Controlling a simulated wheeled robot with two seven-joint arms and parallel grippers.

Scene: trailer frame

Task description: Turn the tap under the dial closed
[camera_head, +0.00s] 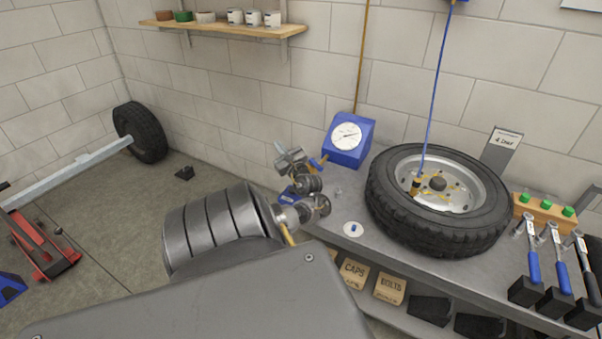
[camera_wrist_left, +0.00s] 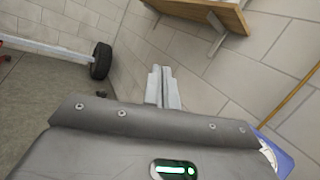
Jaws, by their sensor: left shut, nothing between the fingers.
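The blue box with the white round dial (camera_head: 348,137) stands at the back of the bench against the wall. A small blue tap handle (camera_head: 318,163) shows low at its left, next to my wrist; most of the tap is hidden, and I cannot tell its position. My left gripper (camera_head: 288,157) is left of the dial box, apart from it. In the left wrist view its two grey fingers (camera_wrist_left: 162,88) are shut with nothing between them. A corner of the blue dial box (camera_wrist_left: 278,152) shows there at the lower right. My right gripper is not in view.
A tyre on its rim (camera_head: 438,200) lies on the grey bench, right of the dial. Torque wrenches (camera_head: 558,260) stand at the bench's right end. A wooden shelf (camera_head: 225,29) with pots is on the wall above. A small white disc (camera_head: 353,230) lies near the front edge.

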